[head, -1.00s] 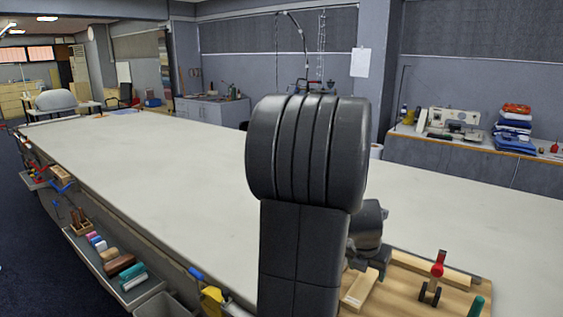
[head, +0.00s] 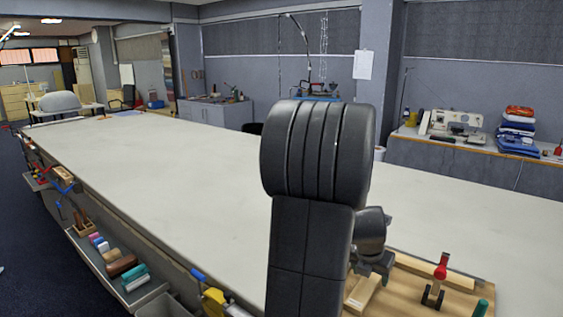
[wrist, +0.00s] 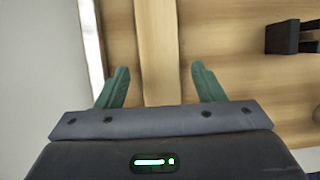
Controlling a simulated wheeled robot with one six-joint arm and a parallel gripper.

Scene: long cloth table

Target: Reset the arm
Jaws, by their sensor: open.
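My gripper (wrist: 160,70) shows in the wrist view with its two green fingers spread apart and nothing held between them. It hangs over a light wooden board (wrist: 225,45). A raised wooden strip (wrist: 157,40) on the board runs up the picture in the gap between the fingers; I cannot tell how far below them it is. In the head view my arm stands large in the foreground and hides part of the table and board, and my fingers cannot be made out there.
The long cloth table (head: 180,165) is mostly bare. The wooden board (head: 405,295) carries a wooden block (head: 362,294) and a red-topped tool (head: 438,277). A dark block (wrist: 282,37) is at the wrist view's right. Trays with tools (head: 120,268) line the table's left side.

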